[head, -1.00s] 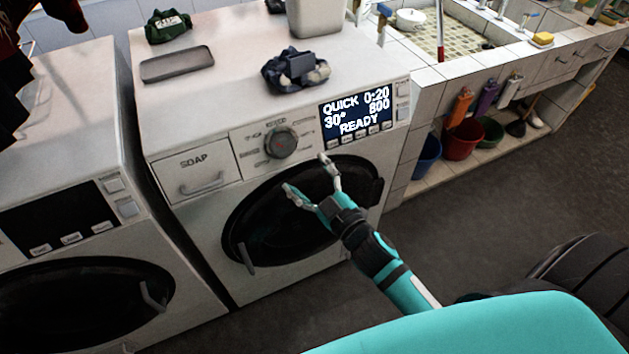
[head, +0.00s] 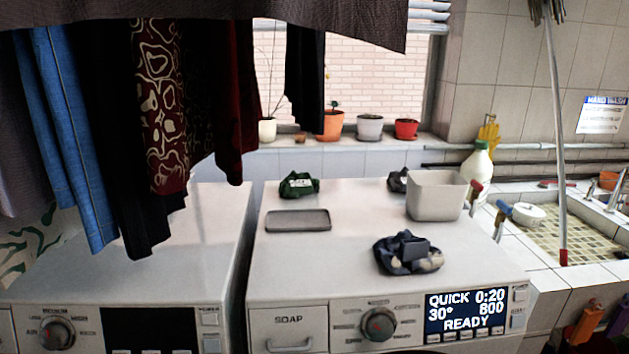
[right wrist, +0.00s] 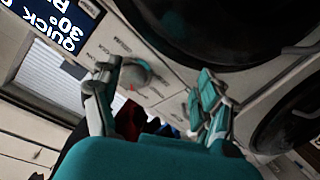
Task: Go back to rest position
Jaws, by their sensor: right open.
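My right gripper (right wrist: 155,95) is open and empty in the right wrist view, in front of the washing machine's front panel. The round dial (right wrist: 133,76) shows near one finger, and I cannot tell whether they touch. The dark round door (right wrist: 215,30) is at the top of that view. In the head view neither gripper shows. The washing machine (head: 350,285) stands at the centre right, its display (head: 466,311) reading QUICK 0:20, 30°, 800, READY. Its dial (head: 379,324) and soap drawer (head: 288,330) are at the bottom.
On the washer top lie a grey tray (head: 298,220), a green cloth bundle (head: 298,185), a dark blue bundle (head: 408,254) and a pale bin (head: 436,196). Clothes (head: 160,110) hang at the upper left. A tiled sink (head: 570,245) is at the right.

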